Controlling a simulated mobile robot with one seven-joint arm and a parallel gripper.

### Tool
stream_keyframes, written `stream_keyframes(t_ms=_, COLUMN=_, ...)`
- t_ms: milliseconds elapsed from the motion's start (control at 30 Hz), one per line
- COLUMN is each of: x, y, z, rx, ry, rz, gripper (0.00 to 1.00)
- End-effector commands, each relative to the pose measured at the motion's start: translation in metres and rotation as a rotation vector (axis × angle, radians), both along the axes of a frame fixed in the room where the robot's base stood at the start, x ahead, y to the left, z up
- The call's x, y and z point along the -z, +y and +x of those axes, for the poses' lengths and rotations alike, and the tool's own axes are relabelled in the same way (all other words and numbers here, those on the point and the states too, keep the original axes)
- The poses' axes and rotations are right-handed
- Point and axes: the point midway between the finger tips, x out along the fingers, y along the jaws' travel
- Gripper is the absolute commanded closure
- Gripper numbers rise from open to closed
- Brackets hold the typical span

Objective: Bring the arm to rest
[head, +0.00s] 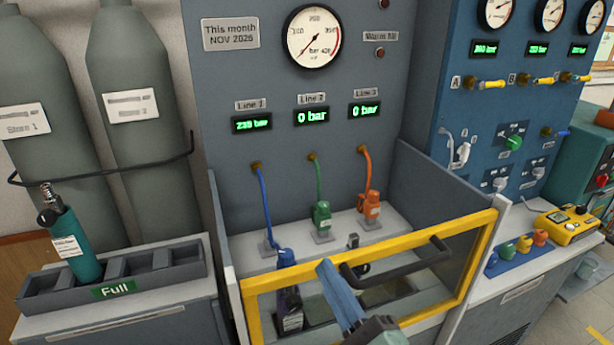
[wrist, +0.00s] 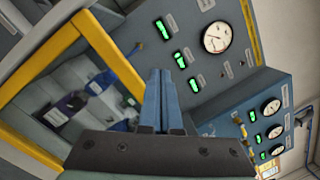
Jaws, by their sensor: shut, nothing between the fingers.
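My gripper (head: 338,291) is in front of the yellow-framed guard (head: 368,276) of the test bench, near its black handle (head: 398,264). In the wrist view my gripper (wrist: 161,100) has its two blue fingers together, with nothing between them. The fingers point toward the grey panel. They cover part of the view into the bay. A dark blue bottle (head: 289,295) stands inside the bay behind the guard, below the blue hose (head: 263,205).
Green (head: 321,212) and orange (head: 370,205) connectors stand in the bay. A teal bottle (head: 75,245) leans in the tray marked Full (head: 165,294) at left. A yellow device (head: 566,225) and several coloured pieces are on the right counter. Tall grey cylinders (head: 55,120) stand at the back left.

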Motion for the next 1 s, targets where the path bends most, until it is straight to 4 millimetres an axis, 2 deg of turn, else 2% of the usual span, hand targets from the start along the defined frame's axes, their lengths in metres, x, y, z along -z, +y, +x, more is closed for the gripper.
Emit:
stream_keyframes(t_ms=33, x=-0.038, y=0.01, z=0.008, rx=0.038, ry=-0.097, rz=-0.193, gripper=1.0)
stream_keyframes(t_ms=167, x=-0.12, y=0.024, z=0.018, rx=0.198, ry=-0.333, rz=-0.678, gripper=1.0)
stream_keyframes(t_ms=267, x=-0.189, y=0.032, z=0.012, rx=0.369, ry=-0.509, rz=-1.026, gripper=1.0)
stream_keyframes(t_ms=300, x=-0.218, y=0.034, z=0.006, rx=0.452, ry=-0.575, rz=-1.157, gripper=1.0)
stream_keyframes(t_ms=400, x=-0.287, y=0.038, z=-0.017, rx=0.684, ry=-0.707, rz=-1.453, gripper=1.0)
stream_keyframes(t_ms=500, x=-0.341, y=0.039, z=-0.046, rx=0.913, ry=-0.776, rz=-1.679, gripper=1.0)
stream_keyframes(t_ms=600, x=-0.378, y=0.038, z=-0.073, rx=1.099, ry=-0.795, rz=-1.829, gripper=1.0)
stream_keyframes(t_ms=700, x=-0.398, y=0.036, z=-0.091, rx=1.216, ry=-0.789, rz=-1.916, gripper=1.0)
stream_keyframes(t_ms=800, x=-0.406, y=0.035, z=-0.099, rx=1.269, ry=-0.78, rz=-1.955, gripper=1.0)
stream_keyframes(t_ms=1000, x=-0.406, y=0.034, z=-0.099, rx=1.276, ry=-0.777, rz=-1.962, gripper=1.0)
